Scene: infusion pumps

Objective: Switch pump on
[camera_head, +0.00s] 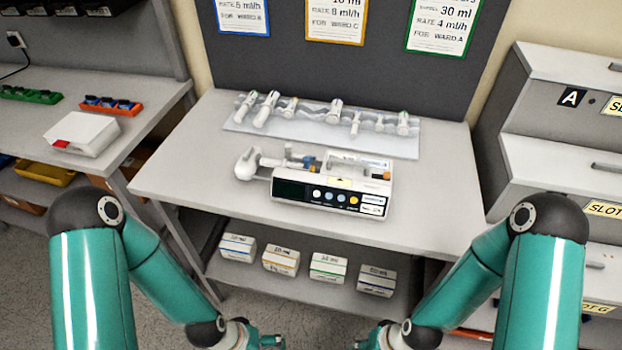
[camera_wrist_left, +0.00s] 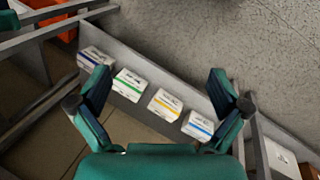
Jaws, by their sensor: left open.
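The white infusion pump (camera_head: 280,199) lies on the middle of the grey table in the head view. Its front has a dark panel, a row of small round buttons (camera_head: 336,196) in pale, blue and orange, and small labels. The panel shows no lit display that I can make out. My left gripper (camera_head: 268,341) is low at the bottom edge, in front of the table and well apart from the pump. In the left wrist view my left gripper (camera_wrist_left: 160,88) is open and empty. My right gripper (camera_head: 364,343) is low at the bottom edge, mostly cut off.
A clear tray (camera_head: 240,125) with several syringes lies behind the pump. Small labelled boxes (camera_head: 328,268) stand on the shelf below; they also show in the left wrist view (camera_wrist_left: 133,84). Drawers (camera_head: 553,160) stand at right, another bench (camera_head: 30,125) at left. The tabletop front is clear.

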